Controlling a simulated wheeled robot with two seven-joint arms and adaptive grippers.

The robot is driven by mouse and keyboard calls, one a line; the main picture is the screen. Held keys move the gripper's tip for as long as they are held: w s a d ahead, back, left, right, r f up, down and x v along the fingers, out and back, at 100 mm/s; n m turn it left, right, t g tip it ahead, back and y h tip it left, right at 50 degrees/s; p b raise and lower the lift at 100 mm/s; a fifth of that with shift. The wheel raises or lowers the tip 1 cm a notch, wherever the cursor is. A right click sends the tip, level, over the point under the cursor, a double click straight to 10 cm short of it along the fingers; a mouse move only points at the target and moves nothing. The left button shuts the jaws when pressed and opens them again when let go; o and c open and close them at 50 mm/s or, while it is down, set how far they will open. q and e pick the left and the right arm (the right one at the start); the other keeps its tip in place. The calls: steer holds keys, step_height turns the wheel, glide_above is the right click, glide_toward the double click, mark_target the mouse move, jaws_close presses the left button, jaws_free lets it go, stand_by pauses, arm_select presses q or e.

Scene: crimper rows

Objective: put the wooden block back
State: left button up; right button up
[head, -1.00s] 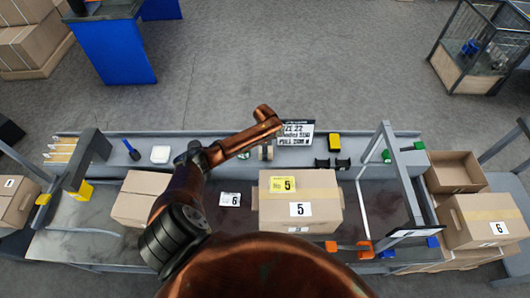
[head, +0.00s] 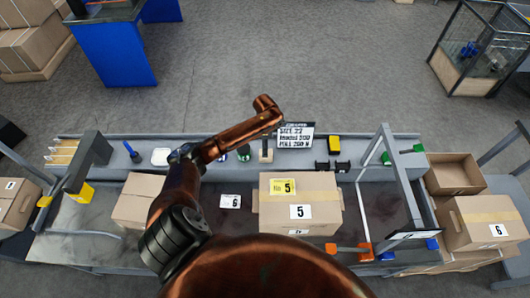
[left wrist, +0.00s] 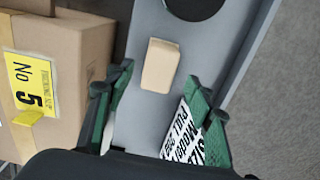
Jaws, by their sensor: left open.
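The wooden block (left wrist: 160,65) is a small tan block with rounded edges on the grey ledge in the left wrist view. In the head view a small tan piece (head: 266,147), which looks like the same block, shows left of the white sign. My left gripper (left wrist: 159,86) has dark green fingers spread apart. The block lies ahead of and between the fingers in that picture; I cannot tell the remaining height gap. In the head view the copper arm hides most of this gripper. My right gripper is not in view.
The lettered sign (head: 295,136) stands close to the fingers. A box marked 5 (head: 318,215) is beside the ledge. A black disc (left wrist: 195,5) lies beyond the block. Black holders (head: 333,164) and a yellow item (head: 334,144) stand to the right.

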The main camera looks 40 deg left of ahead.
arm_select(q)
steer(key=shift+r, duration=2.65)
